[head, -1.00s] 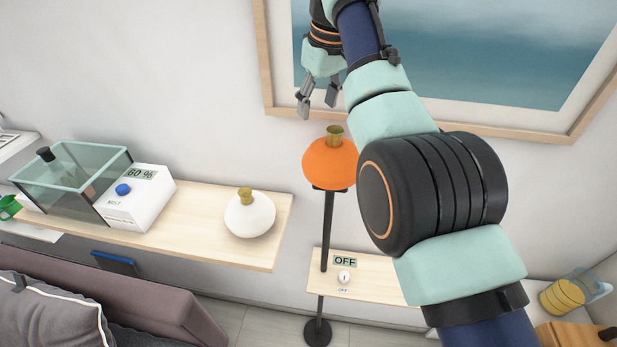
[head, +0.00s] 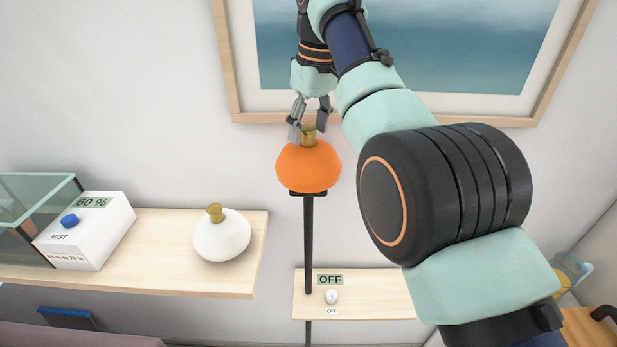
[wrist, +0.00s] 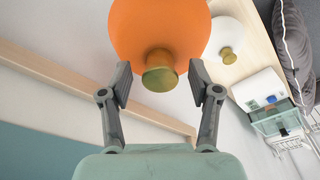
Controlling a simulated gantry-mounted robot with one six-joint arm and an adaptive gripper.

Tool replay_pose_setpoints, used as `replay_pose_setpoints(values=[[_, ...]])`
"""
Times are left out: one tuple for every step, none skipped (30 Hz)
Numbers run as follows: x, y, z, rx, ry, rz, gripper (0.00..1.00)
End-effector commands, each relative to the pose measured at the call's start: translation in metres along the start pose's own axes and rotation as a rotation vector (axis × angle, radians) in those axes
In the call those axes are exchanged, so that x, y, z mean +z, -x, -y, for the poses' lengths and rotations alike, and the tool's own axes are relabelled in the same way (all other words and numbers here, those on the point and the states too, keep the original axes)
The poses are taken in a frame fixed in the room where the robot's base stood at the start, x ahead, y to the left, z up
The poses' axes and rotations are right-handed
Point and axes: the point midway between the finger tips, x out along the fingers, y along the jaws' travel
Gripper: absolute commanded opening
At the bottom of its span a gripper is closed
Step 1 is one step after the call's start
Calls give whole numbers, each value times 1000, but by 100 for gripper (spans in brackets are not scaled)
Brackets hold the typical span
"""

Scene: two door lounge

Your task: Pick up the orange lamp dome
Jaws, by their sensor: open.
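The orange lamp dome (head: 308,168) sits upright on top of a black lamp stand (head: 308,240) and has a brass knob (head: 309,136) on top. My gripper (head: 309,132) is above the dome, pointing down, with its fingers open on either side of the knob. In the wrist view the dome (wrist: 160,25) fills the top middle. Its knob (wrist: 160,75) shows between the two fingertips (wrist: 160,85), with a gap on each side. I cannot tell whether any finger touches it.
A white dome (head: 221,238) with a brass knob stands on the wooden shelf (head: 190,270) at left, near a white mist box (head: 90,230) and a glass tank (head: 35,200). A lower shelf (head: 375,300) carries an OFF switch (head: 331,296). A framed picture (head: 400,50) hangs behind my arm.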

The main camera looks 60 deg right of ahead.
Motion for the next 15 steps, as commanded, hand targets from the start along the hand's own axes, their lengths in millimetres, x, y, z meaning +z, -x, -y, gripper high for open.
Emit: replay_pose_setpoints(values=[[0, -11, 0, 0, 0, 0, 62], [0, -11, 0, 0, 0, -1, 62], [0, -10, 0, 1, 0, -1, 62], [0, -9, 0, 1, 0, -1, 62], [0, -8, 0, 1, 0, -1, 62], [0, -8, 0, 1, 0, -1, 62], [0, -8, 0, 1, 0, -1, 62], [0, -8, 0, 1, 0, -1, 60], [0, -8, 0, 1, 0, -1, 54], [0, -8, 0, 1, 0, -1, 49], [0, -8, 0, 1, 0, -1, 44], [0, -8, 0, 0, 0, -1, 37], [0, -8, 0, 0, 0, -1, 32], [0, -8, 0, 0, 0, -1, 27], [0, -8, 0, 0, 0, -1, 20]])
